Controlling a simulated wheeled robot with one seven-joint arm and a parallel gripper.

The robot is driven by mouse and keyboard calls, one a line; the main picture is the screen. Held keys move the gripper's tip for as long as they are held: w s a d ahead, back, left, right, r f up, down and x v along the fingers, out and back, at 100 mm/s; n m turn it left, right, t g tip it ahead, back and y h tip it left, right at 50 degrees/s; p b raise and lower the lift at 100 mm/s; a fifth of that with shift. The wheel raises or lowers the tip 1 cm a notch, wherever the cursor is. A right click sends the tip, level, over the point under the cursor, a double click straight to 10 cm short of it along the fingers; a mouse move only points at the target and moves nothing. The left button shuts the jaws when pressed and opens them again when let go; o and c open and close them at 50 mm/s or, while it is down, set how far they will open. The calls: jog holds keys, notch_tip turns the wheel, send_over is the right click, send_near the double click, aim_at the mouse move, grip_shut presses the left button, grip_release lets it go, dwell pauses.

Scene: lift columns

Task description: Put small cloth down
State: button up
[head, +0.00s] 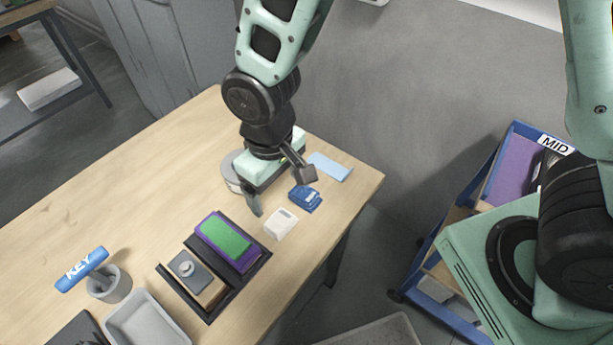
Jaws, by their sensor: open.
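A light blue, flat cloth-like piece (330,167) lies on the wooden table (130,170) near its far right corner. It looks like the small cloth. My gripper (281,190) is over the table to its left, pointing down with its two fingers spread apart. Nothing shows between the fingers. The right finger is close to the light blue piece in the picture; I cannot tell if they touch. A darker blue small bundle (305,199) lies just in front of the gripper, apart from the light blue piece.
A white small box (281,224) and a dark tray (257,268) with a green-and-purple block sit nearer. A round grey object (232,172) is partly behind my gripper. A grey cup (109,285) with a KEY tag and a grey bin (146,322) stand front left. A blue cart (465,220) stands right.

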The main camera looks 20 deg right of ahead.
jog(key=s+d+r+n, duration=0.1)
jog(key=s+d+r, duration=0.7)
jog(key=s+r, duration=0.3)
notch_tip(320, 180, up, 2)
jog(key=shift+y, duration=0.3)
jog(key=shift+s+f, duration=0.1)
jog(key=shift+f, duration=0.05)
jog(key=shift+f+b, duration=0.15)
jog(key=shift+b, duration=0.15)
